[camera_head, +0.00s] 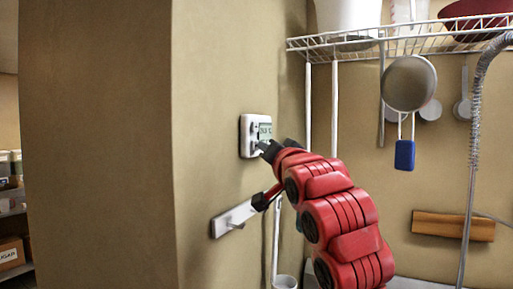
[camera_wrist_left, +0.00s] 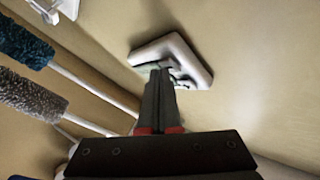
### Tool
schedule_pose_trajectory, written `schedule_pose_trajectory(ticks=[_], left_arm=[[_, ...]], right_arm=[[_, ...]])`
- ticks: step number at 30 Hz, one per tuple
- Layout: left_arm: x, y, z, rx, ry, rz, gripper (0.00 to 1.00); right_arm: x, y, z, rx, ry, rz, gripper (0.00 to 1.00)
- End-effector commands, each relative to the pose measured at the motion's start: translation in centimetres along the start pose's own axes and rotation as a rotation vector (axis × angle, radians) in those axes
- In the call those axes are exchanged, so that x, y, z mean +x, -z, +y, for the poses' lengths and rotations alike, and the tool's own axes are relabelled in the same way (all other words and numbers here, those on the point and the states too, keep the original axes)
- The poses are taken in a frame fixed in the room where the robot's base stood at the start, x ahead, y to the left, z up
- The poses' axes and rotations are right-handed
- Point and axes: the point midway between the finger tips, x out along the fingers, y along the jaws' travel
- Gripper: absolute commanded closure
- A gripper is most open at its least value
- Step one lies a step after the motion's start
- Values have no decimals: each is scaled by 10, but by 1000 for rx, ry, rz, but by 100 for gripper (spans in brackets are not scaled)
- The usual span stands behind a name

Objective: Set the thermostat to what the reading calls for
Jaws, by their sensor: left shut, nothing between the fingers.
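A white thermostat (camera_head: 245,140) is mounted on the tan wall left of centre in the head view. Its small display (camera_head: 265,130) carries dark characters too small to read surely. My left gripper (camera_head: 266,149) is shut and empty, with its fingertips at the lower part of the thermostat. In the left wrist view the closed dark fingers (camera_wrist_left: 159,75) point at the thermostat (camera_wrist_left: 198,68) and cover part of its face. I cannot tell whether the tips touch it. My right gripper is not in view.
A white hook plate (camera_head: 224,221) is on the wall below the thermostat. A wire shelf (camera_head: 420,45) with a white bucket (camera_head: 345,14) and hanging utensils is at right. In the left wrist view, a blue brush (camera_wrist_left: 22,42) and a grey brush (camera_wrist_left: 32,97) lie at left.

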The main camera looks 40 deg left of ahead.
Motion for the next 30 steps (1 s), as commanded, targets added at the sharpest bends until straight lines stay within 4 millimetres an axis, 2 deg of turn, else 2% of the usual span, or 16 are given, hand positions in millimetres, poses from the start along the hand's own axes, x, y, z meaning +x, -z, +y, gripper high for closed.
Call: schedule_pose_trajectory(ticks=[20, 30], left_arm=[[3, -3, -2, 0, 1, -1, 100], [-7, 5, 5, 0, -1, -1, 100]], right_arm=[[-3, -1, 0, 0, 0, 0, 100], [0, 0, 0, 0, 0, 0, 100]])
